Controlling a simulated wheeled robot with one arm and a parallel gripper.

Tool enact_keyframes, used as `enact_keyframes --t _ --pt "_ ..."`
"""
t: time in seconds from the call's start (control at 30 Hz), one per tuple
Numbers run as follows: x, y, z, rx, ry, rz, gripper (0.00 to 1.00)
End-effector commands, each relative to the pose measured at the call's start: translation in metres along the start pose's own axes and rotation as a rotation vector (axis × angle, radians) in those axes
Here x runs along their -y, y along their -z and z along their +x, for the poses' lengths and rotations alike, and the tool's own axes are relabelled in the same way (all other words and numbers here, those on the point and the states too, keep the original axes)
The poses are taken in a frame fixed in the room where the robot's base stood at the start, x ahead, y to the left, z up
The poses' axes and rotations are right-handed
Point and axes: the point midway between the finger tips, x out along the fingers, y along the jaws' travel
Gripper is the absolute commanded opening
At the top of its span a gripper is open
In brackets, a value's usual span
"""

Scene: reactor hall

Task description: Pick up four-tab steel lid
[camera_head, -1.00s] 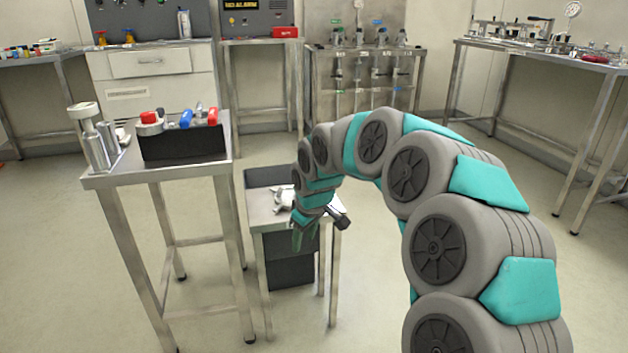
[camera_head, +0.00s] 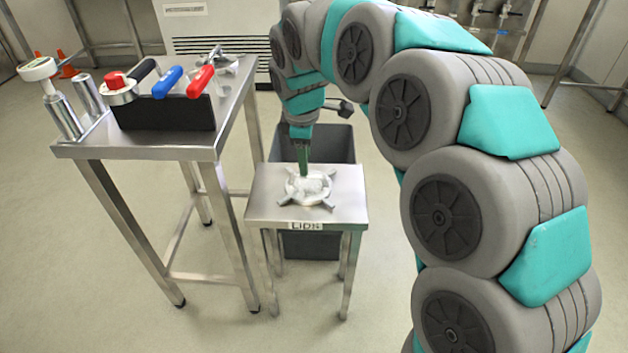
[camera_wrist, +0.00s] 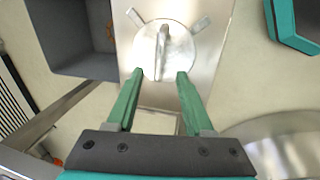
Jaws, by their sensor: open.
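The four-tab steel lid (camera_head: 308,187) lies on a small low steel table (camera_head: 262,208) marked "LIDS". It is round and silvery, with flat tabs sticking out around its rim. In the wrist view the lid (camera_wrist: 178,52) shows a raised bar-like handle (camera_wrist: 162,50) across its middle. My gripper (camera_head: 304,172) points down at the back edge of the lid in the head view. In the wrist view my gripper (camera_wrist: 158,78) is open, its two green fingers apart and the near edge of the lid between or just beyond their tips. I cannot tell whether they touch the lid.
A dark grey bin (camera_head: 335,142) stands behind the small table. A taller steel table (camera_head: 150,148) at left bears a black tool holder (camera_head: 165,113) with coloured handles and metal cylinders (camera_head: 62,116). The floor in front is clear.

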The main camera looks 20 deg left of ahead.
Motion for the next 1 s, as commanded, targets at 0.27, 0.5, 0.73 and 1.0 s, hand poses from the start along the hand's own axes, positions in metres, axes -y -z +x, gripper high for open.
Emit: enact_keyframes --t 0.27,0.5,0.73,1.0 --pt "-0.001 -0.002 0.027 0.001 0.005 0.002 0.52" --pt "-0.001 -0.002 0.055 0.001 0.003 0.002 0.52" --pt "-0.002 -0.002 0.055 0.0 0.001 0.002 0.48" --pt "-0.002 -0.002 0.054 0.001 0.001 0.002 0.17"
